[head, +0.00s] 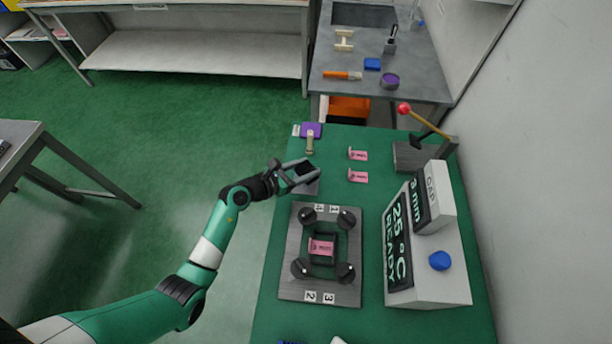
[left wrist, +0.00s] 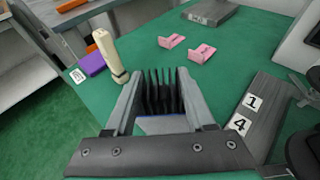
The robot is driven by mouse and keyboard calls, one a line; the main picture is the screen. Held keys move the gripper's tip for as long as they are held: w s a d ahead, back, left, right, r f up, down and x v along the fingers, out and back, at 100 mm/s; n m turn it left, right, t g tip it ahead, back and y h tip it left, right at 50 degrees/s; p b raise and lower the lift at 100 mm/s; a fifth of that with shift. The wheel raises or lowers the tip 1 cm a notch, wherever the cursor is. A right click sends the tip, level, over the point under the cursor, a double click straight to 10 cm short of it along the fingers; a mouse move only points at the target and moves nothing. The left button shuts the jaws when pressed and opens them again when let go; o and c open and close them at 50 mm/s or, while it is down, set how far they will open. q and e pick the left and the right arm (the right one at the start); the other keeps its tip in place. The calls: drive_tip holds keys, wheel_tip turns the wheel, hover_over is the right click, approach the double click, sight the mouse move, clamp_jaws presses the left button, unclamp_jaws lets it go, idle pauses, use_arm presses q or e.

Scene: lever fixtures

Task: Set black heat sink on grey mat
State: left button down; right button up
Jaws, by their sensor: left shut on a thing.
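My left gripper (head: 304,172) is shut on the black heat sink (head: 306,168), near the table's left edge. In the left wrist view, the heat sink (left wrist: 160,92) stands fins up between the two fingers (left wrist: 160,98). A grey patch that looks like the grey mat (head: 311,188) shows just below the gripper in the head view, partly covered by it. A bluish-grey surface shows under the heat sink in the wrist view; I cannot tell whether the heat sink touches the mat. My right gripper is not in view.
A metal plate fixture (head: 288,262) with black knobs and a pink part stands in front. Pink brackets (head: 358,176) lie to the right. A display unit (head: 428,270) and red-knobbed lever (head: 404,109) stand right.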

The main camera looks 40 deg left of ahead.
use_arm(q)
wheel_tip(320, 180, down, 4)
drive_tip(key=shift+w+r+b, duration=0.1)
drive_tip(key=shift+r+b, duration=0.15)
drive_tip(key=shift+b, duration=0.85)
drive_tip(key=shift+r, duration=0.15)
drive_tip(key=shift+c, duration=1.3)
unclamp_jaws()
